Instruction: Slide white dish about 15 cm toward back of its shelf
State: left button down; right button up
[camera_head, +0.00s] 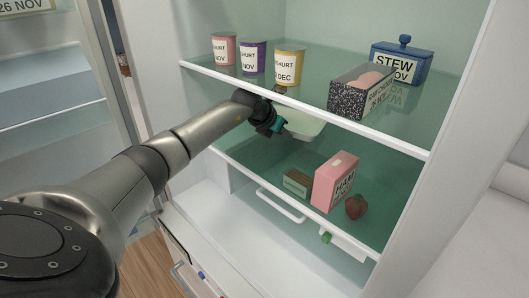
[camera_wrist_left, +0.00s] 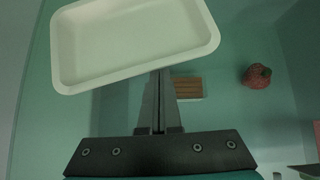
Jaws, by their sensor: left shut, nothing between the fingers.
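The white dish (camera_head: 303,124) is a shallow tray with rounded corners. In the head view it shows just beneath the upper shelf's front edge, partly hidden by that edge and by my gripper. In the left wrist view the dish (camera_wrist_left: 135,42) looks empty, and its near rim lies at the fingertips. My left gripper (camera_head: 277,125) is shut with nothing between its fingers. Its closed fingers (camera_wrist_left: 160,78) reach the dish's rim; I cannot tell whether they touch it. My right gripper is not in view.
The upper glass shelf holds several goods, including a yellow yoghurt cup (camera_head: 290,66), a speckled box (camera_head: 358,93) and a blue stew pot (camera_head: 401,62). Below are a brown box (camera_head: 297,183), a pink ham box (camera_head: 335,182) and a dark red item (camera_head: 356,207). The open door (camera_head: 55,95) stands left.

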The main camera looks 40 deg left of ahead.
pick_arm(q)
jog(key=shift+w+d, duration=0.1)
jog(key=shift+w, duration=0.5)
jog(key=shift+r, duration=0.15)
jog(key=shift+s+r, duration=0.4)
jog(key=shift+s, duration=0.1)
jog(key=s, duration=1)
jog(key=shift+s+a+f, duration=0.15)
jog(key=shift+a+f, duration=0.05)
jog(key=shift+a, duration=0.15)
jog(key=shift+s+r, duration=0.1)
jog(key=shift+s, duration=0.7)
